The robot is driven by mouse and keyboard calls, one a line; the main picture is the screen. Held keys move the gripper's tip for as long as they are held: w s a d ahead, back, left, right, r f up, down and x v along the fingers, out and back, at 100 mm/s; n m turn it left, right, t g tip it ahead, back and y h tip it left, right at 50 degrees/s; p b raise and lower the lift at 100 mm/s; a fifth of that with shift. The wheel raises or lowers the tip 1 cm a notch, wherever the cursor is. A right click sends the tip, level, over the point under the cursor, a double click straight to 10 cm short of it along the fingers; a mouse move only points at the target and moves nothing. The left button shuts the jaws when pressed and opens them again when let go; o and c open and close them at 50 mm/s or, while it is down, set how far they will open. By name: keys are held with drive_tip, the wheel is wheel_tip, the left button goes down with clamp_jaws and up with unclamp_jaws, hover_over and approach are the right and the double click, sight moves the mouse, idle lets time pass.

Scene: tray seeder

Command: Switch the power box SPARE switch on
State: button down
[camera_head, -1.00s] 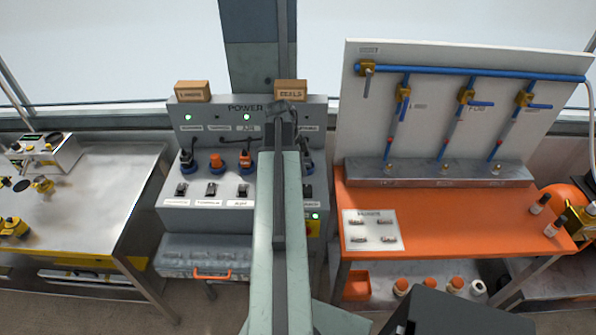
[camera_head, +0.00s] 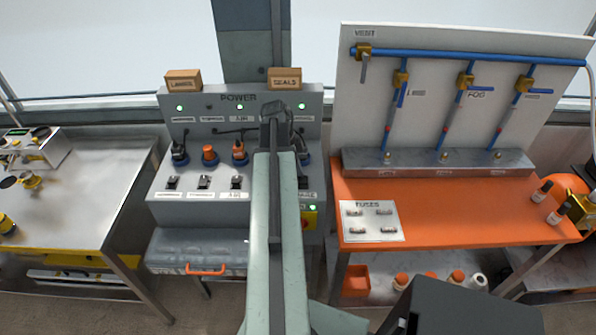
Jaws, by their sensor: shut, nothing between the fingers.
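The grey power box (camera_head: 225,125) stands at the back, left of the orange table, with a row of black switches low on its front. The rightmost switch (camera_head: 303,183) shows just right of my arm; its label is partly covered, so I cannot read it fully as SPARE. I cannot tell that switch's position. A green lamp (camera_head: 302,106) is lit at the box's upper right. My green arm reaches up across the box and hides part of its front. My gripper's fingers are not visible.
Boxes marked LAMPS (camera_head: 183,80) and SEALS (camera_head: 285,78) sit on the power box. Plugs and cables (camera_head: 240,152) stick out above the switches. The orange table (camera_head: 440,212) with a FUSES card (camera_head: 371,222) is on the right. A metal bench (camera_head: 85,190) stands left.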

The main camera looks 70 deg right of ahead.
drive_tip(key=shift+s+a, duration=0.1)
drive_tip(key=shift+a, duration=0.05)
drive_tip(key=shift+s+a+r+p, duration=0.2)
drive_tip(key=shift+a+r+p, duration=0.1)
drive_tip(key=shift+a, duration=0.25)
drive_tip(key=shift+r+p, duration=0.55)
drive_tip(key=shift+p, duration=0.05)
drive_tip(key=s+a+p+v, duration=0.1)
drive_tip(key=p+v, duration=1.1)
drive_tip(key=shift+a+r, duration=0.4)
drive_tip(key=shift+r, duration=0.05)
drive_tip(key=shift+f, duration=0.1)
